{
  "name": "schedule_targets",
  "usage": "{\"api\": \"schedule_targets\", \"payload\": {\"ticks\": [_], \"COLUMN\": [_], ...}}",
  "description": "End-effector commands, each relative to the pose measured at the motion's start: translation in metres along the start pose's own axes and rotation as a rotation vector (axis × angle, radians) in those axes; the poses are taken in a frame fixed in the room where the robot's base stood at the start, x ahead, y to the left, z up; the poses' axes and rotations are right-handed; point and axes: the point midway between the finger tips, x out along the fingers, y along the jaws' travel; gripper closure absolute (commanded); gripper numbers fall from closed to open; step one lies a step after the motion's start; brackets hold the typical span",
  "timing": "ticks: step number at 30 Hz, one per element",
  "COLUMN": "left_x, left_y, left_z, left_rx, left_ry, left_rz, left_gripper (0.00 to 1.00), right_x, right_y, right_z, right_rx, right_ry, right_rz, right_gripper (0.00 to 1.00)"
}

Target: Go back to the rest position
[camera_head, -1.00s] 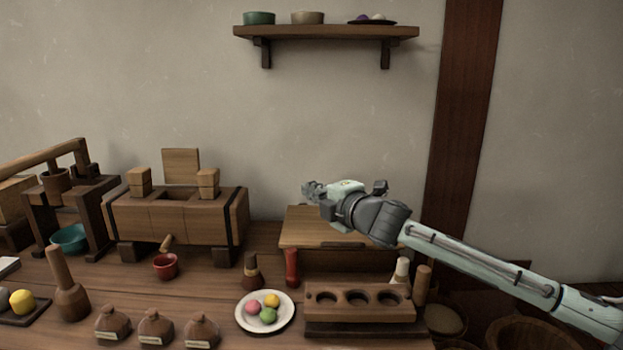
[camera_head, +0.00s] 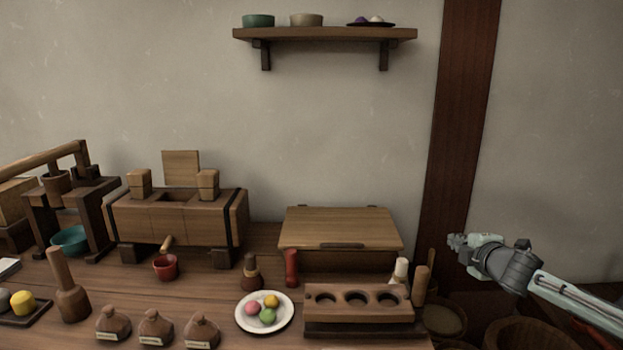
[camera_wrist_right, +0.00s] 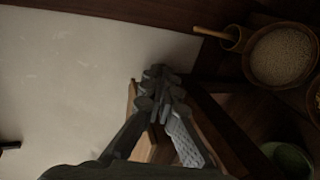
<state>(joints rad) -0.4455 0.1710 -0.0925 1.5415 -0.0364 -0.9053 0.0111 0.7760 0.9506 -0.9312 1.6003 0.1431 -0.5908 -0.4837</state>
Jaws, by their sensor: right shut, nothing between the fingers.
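My right gripper (camera_head: 459,243) is at the right in the head view, in front of the dark wooden post and to the right of the table's things. It is shut and empty, and touches nothing that I can see. In the right wrist view its two fingers (camera_wrist_right: 158,75) meet at the tips, with nothing between them. My left gripper is in neither view.
A lidded wooden box (camera_head: 340,228) and a wooden block with three round hollows (camera_head: 330,312) stand left of my right gripper. A white plate (camera_head: 243,326) holds coloured balls. Baskets, one a grain basket (camera_head: 443,318), stand low at right. A wall shelf (camera_head: 325,34) hangs above.

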Motion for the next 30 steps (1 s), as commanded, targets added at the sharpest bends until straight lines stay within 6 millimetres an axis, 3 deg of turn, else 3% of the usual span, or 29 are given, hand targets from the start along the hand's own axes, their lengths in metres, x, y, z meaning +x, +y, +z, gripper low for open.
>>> {"api": "schedule_targets", "payload": {"ticks": [1, 5, 8, 11, 15, 21, 27, 30], "left_x": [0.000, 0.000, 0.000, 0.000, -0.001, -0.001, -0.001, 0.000], "left_y": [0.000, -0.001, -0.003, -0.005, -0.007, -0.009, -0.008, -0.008], "left_z": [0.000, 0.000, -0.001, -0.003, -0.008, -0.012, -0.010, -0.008], "left_rx": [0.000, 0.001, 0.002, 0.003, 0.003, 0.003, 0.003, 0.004], "left_ry": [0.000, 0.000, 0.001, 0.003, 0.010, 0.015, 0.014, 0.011], "left_rz": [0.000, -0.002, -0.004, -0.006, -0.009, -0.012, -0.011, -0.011], "left_gripper": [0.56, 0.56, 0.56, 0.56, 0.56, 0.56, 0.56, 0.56], "right_x": [-0.002, -0.013, -0.032, -0.060, -0.111, -0.184, -0.249, -0.275], "right_y": [-0.029, -0.097, -0.160, -0.219, -0.293, -0.361, -0.402, -0.420], "right_z": [0.013, 0.052, 0.092, 0.133, 0.188, 0.252, 0.298, 0.309], "right_rx": [0.035, 0.139, 0.224, 0.299, 0.379, 0.441, 0.464, 0.484], "right_ry": [-0.030, -0.126, -0.228, -0.340, -0.503, -0.699, -0.852, -0.908], "right_rz": [-0.038, -0.124, -0.197, -0.263, -0.342, -0.406, -0.442, -0.458], "right_gripper": [1.00, 1.00, 1.00, 1.00, 1.00, 1.00, 1.00, 1.00]}}
